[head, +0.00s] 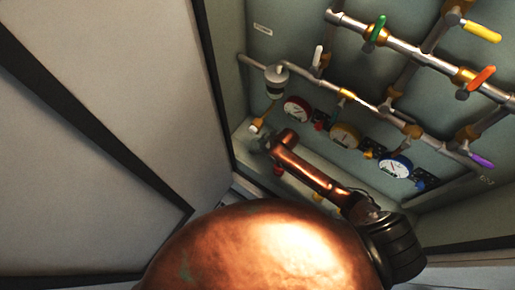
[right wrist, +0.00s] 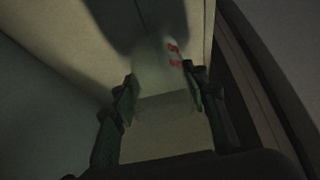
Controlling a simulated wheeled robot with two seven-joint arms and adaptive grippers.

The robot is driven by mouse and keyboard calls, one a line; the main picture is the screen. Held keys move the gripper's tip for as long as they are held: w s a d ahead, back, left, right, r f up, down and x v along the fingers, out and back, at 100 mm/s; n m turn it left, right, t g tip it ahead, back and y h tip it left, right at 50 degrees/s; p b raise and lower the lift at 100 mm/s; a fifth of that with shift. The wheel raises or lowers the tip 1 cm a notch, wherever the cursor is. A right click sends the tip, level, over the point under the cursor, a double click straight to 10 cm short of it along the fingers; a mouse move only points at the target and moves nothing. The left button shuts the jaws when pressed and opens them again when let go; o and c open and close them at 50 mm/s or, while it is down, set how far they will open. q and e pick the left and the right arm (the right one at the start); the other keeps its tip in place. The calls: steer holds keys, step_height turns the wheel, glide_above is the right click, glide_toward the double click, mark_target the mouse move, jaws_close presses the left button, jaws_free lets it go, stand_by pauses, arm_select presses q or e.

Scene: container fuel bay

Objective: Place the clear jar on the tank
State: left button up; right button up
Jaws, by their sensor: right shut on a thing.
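My right gripper (head: 259,142) is at the end of the copper arm, low in the left corner of the bay; its fingers are hard to make out in the head view. In the right wrist view the two dark fingers (right wrist: 160,82) are shut on a hazy, see-through body, the clear jar (right wrist: 155,75). Its outline is faint in the shade, and I cannot make out the jar in the head view. No tank can be told for certain. My left gripper is not in view.
A pale cylinder with a grey cap (head: 276,83) hangs on the pipe above my gripper. Red (head: 297,109), yellow (head: 345,135) and blue (head: 396,166) gauges line the wall. Pipes with coloured valve handles run above. A pale panel (head: 110,110) stands at the left.

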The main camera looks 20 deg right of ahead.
steer(key=shift+s+f, duration=0.1)
steer(key=shift+f, duration=0.95)
steer(key=shift+f, duration=0.2)
steer(key=o, duration=1.2)
steer(key=shift+c, duration=0.2)
steer(key=shift+r, duration=0.1)
steer(key=shift+r, duration=0.3)
steer(key=p+v, duration=0.3)
steer(key=v, duration=0.8)
steer(key=shift+r, duration=0.25)
steer(key=shift+s+d, duration=0.15)
steer(key=shift+s, duration=0.05)
